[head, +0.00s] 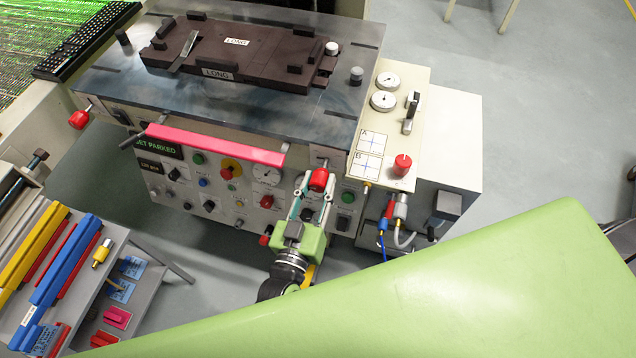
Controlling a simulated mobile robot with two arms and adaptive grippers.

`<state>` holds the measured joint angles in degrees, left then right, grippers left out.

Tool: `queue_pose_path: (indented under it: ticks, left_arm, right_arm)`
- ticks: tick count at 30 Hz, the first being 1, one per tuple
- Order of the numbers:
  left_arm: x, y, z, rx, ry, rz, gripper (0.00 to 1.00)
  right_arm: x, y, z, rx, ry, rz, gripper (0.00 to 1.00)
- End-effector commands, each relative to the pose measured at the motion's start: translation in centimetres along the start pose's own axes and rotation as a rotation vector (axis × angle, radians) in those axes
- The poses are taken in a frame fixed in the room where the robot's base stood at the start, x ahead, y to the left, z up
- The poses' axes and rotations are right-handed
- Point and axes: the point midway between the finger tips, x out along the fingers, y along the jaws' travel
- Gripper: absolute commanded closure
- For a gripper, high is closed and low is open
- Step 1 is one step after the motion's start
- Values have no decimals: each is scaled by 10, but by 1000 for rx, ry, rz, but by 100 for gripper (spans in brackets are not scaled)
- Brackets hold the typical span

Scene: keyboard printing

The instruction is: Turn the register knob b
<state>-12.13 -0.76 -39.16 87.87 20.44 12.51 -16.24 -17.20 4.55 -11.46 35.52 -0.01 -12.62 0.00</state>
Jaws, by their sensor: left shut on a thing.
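My left gripper (317,182) is at the upper right of the machine's front panel, with its fingers pointing up and away. It is shut on a red knob (320,179) just below the edge of the metal top. The fingers cover part of this knob, and I cannot read a label on it. A similar red knob (79,119) sticks out at the left corner of the machine. The register card (367,154), with squares marked A and B and blue crosses, lies on the beige side panel. My right gripper is not in view.
A pink-red bar (215,145) runs along the machine's front, left of my gripper. Another red knob (402,164), gauges (384,100) and a lever (411,112) sit on the right panel. A rack (100,250) with coloured squeegee-like bars stands at lower left.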

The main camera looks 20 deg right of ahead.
Motion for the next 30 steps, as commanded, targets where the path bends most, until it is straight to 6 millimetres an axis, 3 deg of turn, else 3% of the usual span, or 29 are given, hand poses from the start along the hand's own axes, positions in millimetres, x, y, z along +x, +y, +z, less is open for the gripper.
queue_pose_path:
  ticks: [2, 3, 5, 17, 20, 30]
  left_arm:
    - [0, 0, 0, 1, 1, 0, 93]
    - [0, 0, 0, 1, 1, 0, 66]
    - [0, 0, 0, 2, 1, 0, 54]
    - [-5, 0, 1, 2, -1, 0, 54]
    - [-17, 0, 1, 2, -2, 0, 54]
    - [-88, 0, 2, 3, -4, 1, 54]
  right_arm:
    - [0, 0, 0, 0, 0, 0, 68]
    - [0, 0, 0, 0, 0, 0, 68]
    - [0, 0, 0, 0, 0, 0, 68]
    - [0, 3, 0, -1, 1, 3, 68]
    - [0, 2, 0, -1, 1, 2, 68]
    - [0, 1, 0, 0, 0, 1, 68]
